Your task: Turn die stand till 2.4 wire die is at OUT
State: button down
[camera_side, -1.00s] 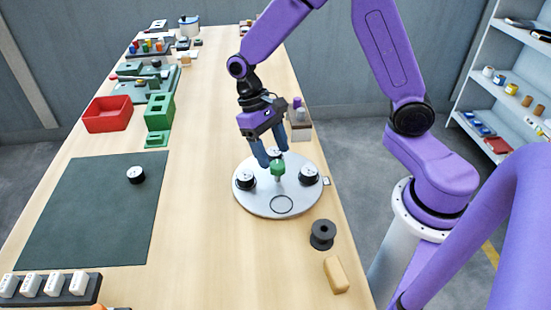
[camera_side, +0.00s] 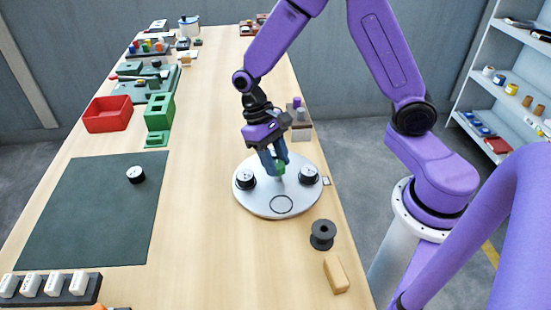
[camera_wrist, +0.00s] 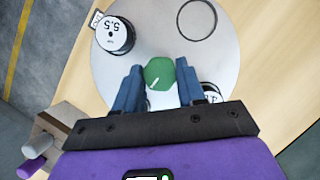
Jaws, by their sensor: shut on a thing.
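The die stand is a round light-grey disc (camera_side: 258,204) with a green knob (camera_side: 281,168) at its middle. My gripper (camera_wrist: 160,77) is shut on the green knob (camera_wrist: 159,72). A black die with a white face marked 5.5 (camera_wrist: 113,35) sits beside a small white tag (camera_wrist: 96,19) at the rim; the tag's words are unreadable. In the side view this die (camera_side: 308,175) is at the disc's right, by the tag (camera_side: 327,181). Another die (camera_side: 245,180) is at the left; its number is partly hidden in the wrist view (camera_wrist: 211,91). The far side is hidden by my gripper.
An empty ring mark (camera_side: 281,204) lies at the disc's near side. A black spool (camera_side: 322,234) and a tan block (camera_side: 336,274) stand near the right table edge. Another die (camera_side: 135,174) rests on the dark mat (camera_side: 90,215). A grey block with pegs (camera_side: 300,130) stands behind the disc.

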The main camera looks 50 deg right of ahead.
jog(key=shift+m, duration=0.6)
jog(key=shift+d+m+t+y, duration=0.15)
jog(key=shift+m+y, duration=0.35)
jog(key=shift+m, duration=0.45)
jog(key=shift+a+m+t+y, duration=0.15)
jog(key=shift+m+y, duration=0.35)
jog(key=shift+m, duration=0.45)
jog(key=shift+d+m+t+y, duration=0.1)
jog(key=shift+m+t+y, duration=0.2)
jog(key=shift+m, duration=0.8)
jog(key=shift+d+m+t+y, duration=0.1)
jog(key=shift+m+t+y, duration=0.15)
jog(key=shift+m, duration=0.85)
jog(key=shift+s+d+m+t+y, duration=0.1)
jog(key=shift+m+t+y, duration=0.25)
jog(key=shift+m, duration=0.85)
jog(key=shift+m+t+y, duration=0.2)
jog(key=shift+m+t, duration=0.2)
jog(key=shift+m, duration=0.8)
jog(key=shift+s+m+t, duration=0.1)
jog(key=shift+m+t, duration=0.5)
jog(key=shift+m, duration=1.4)
jog(key=c, duration=0.7)
grip_release()
jog(key=shift+s, duration=0.1)
